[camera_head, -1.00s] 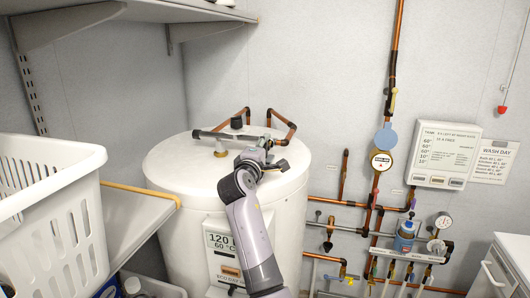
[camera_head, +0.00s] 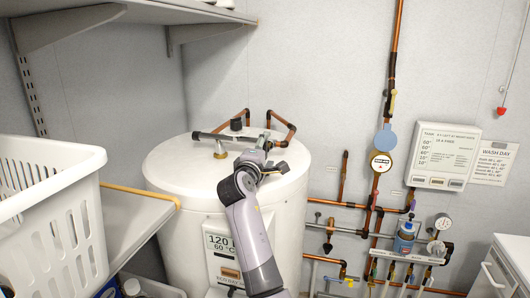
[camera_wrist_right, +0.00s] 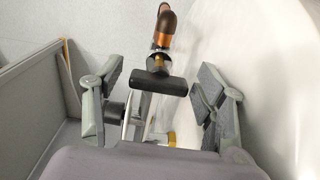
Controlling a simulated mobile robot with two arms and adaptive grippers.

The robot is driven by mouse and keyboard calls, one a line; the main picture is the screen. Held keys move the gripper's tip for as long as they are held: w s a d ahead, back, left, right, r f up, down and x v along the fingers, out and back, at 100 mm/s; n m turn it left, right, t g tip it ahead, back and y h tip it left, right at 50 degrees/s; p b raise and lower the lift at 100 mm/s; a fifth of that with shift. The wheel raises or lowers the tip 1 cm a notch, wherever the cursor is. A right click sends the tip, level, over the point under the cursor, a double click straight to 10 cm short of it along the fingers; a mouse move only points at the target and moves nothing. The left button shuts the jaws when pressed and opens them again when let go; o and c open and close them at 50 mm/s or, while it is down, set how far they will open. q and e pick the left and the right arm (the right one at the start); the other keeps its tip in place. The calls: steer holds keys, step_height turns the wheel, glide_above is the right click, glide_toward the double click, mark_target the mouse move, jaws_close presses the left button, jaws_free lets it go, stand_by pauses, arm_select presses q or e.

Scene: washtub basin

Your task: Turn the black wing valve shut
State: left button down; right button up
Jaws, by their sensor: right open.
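The black wing valve (camera_wrist_right: 160,82) shows in the right wrist view as a short, dark crossbar on a chrome fitting, with a copper elbow behind it. My right gripper (camera_wrist_right: 158,98) is open, one finger on each side of the bar. Gaps show between both fingers and the bar, so nothing is held. In the head view my right gripper (camera_head: 265,158) is over the top of the white tank (camera_head: 170,170), beside the pipework there. The arm and gripper partly hide the fittings, and I cannot clearly tell the valve apart there. My left gripper is not in view.
A white laundry basket (camera_head: 75,230) stands on the shelf at left. A shelf (camera_head: 90,12) hangs above. Copper pipes, gauges and a control box (camera_head: 440,150) are on the wall to the right. A black knob (camera_head: 236,124) stands up on the tank.

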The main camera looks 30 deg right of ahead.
steer(key=v, duration=1.2)
steer(key=shift+f, duration=0.1)
